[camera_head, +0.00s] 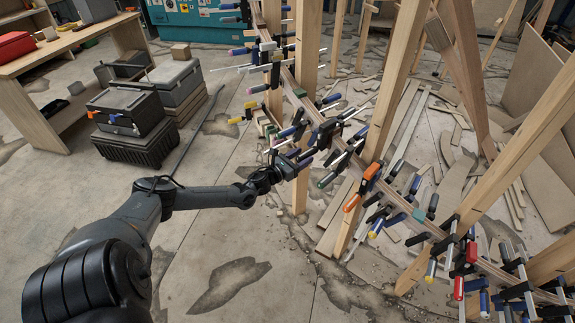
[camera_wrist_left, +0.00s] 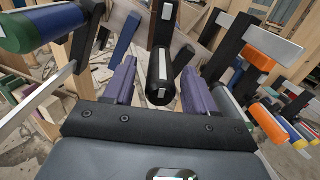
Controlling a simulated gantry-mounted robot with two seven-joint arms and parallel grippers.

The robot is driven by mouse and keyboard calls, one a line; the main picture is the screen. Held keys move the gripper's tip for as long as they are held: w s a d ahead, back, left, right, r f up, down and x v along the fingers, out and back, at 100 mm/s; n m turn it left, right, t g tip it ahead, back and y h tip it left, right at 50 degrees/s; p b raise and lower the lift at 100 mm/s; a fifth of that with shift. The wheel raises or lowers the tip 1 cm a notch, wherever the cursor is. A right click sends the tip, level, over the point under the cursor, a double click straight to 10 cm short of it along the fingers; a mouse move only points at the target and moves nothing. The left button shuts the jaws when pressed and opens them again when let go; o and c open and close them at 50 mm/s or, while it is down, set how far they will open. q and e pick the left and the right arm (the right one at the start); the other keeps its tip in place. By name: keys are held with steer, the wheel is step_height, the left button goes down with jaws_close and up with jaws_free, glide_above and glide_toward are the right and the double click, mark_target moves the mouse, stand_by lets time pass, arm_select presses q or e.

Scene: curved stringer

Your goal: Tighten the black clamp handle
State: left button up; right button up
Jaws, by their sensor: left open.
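The black clamp handle (camera_wrist_left: 160,84) is in the left wrist view, end towards the camera, with a pale stripe along it. My left gripper (camera_wrist_left: 158,68) is open, with one purple finger on each side of the handle. Gaps show between the handle and both fingers, so I see no contact. In the head view my left gripper (camera_head: 293,160) is among the clamps on the curved stringer (camera_head: 345,160). The black handle cannot be told apart there. My right gripper is not in view.
A blue-and-green handle (camera_wrist_left: 45,25) is close at the upper left of the wrist view. An orange-and-black clamp (camera_wrist_left: 258,62) is at the right. Wooden posts (camera_head: 395,75) stand around the stringer. Cases (camera_head: 130,118) and a workbench (camera_head: 65,45) are at the left.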

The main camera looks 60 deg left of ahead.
arm_select(q)
steer(key=p+v, duration=0.2)
steer(key=v, duration=0.5)
steer(key=shift+s+d, duration=0.1)
steer(key=shift+s, duration=0.2)
steer(key=shift+s+d, duration=0.15)
steer(key=shift+s, duration=0.5)
steer(key=p+v, duration=0.3)
steer(key=shift+s+d, duration=0.15)
steer(key=shift+s, duration=0.15)
